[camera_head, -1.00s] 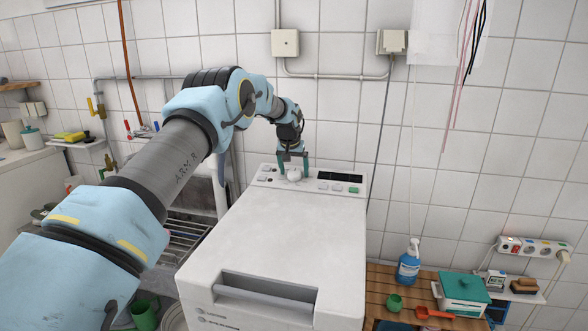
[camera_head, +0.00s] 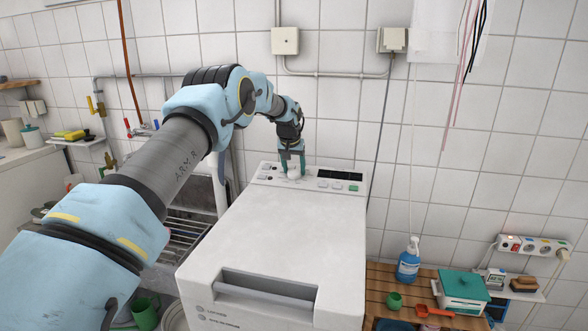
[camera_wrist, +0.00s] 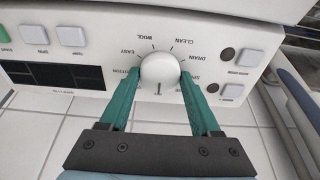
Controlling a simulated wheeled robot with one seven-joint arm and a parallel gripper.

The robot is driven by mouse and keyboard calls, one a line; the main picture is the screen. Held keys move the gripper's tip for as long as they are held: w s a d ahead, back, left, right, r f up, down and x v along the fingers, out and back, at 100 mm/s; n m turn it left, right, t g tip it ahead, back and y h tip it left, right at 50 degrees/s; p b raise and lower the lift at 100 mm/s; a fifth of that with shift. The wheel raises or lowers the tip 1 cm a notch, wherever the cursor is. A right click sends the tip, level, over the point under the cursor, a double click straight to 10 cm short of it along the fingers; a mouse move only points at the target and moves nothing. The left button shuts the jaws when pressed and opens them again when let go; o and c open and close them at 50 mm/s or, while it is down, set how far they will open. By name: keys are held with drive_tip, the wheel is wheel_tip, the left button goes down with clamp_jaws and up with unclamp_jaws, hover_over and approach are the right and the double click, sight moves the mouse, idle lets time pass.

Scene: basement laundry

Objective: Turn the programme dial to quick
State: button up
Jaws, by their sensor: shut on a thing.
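The programme dial (camera_wrist: 160,70) is a round white knob on the white machine's control panel (camera_wrist: 95,50). It also shows in the head view (camera_head: 294,173). My gripper (camera_wrist: 159,82) is shut on it, with one green finger on each side. A dark mark on the dial points down in the wrist view, towards my gripper's base. Labels around the dial appear upside down; EASY, WOOL, CLEAN and DRAIN are readable. Labels beside the fingers are partly covered, and I cannot see one reading quick. My gripper also shows in the head view (camera_head: 292,166), reaching down from above the panel.
Push buttons (camera_wrist: 71,36) and a dark display (camera_wrist: 52,75) sit beside the dial. The machine's top (camera_head: 285,215) is bare. A wooden stand (camera_head: 385,276) with a blue bottle (camera_head: 409,260) and a teal-lidded box (camera_head: 463,285) is at right. The tiled wall is close behind.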

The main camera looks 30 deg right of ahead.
drive_tip(key=shift+m, duration=0.3)
drive_tip(key=m, duration=0.3)
drive_tip(key=shift+b, duration=0.3)
drive_tip(key=shift+m+g+h, duration=0.3)
drive_tip(key=shift+m, duration=1.8)
drive_tip(key=o, duration=1.4)
drive_tip(key=shift+c, duration=0.2)
